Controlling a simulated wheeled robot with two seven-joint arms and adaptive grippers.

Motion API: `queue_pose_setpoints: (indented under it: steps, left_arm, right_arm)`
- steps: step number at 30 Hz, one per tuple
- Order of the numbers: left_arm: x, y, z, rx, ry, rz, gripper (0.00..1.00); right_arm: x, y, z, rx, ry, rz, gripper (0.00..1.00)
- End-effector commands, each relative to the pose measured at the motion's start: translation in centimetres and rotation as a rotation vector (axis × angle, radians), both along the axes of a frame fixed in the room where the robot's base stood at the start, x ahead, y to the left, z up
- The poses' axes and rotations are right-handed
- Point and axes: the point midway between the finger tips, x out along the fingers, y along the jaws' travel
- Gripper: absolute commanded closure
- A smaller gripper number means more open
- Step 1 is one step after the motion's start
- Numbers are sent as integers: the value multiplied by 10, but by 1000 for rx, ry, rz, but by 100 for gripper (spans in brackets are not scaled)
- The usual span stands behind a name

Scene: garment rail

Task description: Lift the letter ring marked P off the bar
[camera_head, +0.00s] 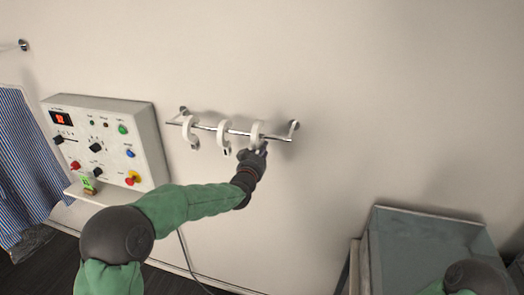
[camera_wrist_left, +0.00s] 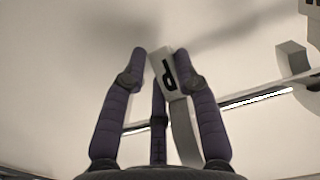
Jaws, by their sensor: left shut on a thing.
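A chrome bar (camera_head: 238,132) is fixed to the wall, and three white letter rings hang along it. The ring marked P (camera_head: 256,130) is the rightmost. In the left wrist view its tag with a black P (camera_wrist_left: 168,73) sits between my finger pads, and its white band crosses the bar (camera_wrist_left: 258,99). My left gripper (camera_head: 261,149) is shut on this ring from below; the fingers also show in the left wrist view (camera_wrist_left: 163,80). The ring still appears to be around the bar. My right gripper is out of view.
The middle ring (camera_head: 223,138) and the left ring (camera_head: 189,131) hang beside it. A control box (camera_head: 108,143) with buttons is on the wall at left, near a blue striped cloth (camera_head: 22,165). A grey cabinet (camera_head: 420,240) stands lower right. The wall right of the bar is clear.

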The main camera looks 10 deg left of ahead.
Motion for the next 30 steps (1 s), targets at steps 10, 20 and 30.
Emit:
queue_pose_setpoints:
  steps: [10,20,30]
  left_arm:
    - [-18,1,4,0,-9,2,100]
    - [-35,2,4,-1,-8,2,100]
    - [-50,3,4,-1,-7,2,100]
  right_arm:
    - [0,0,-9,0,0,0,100]
    - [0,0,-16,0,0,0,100]
    - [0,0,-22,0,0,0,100]
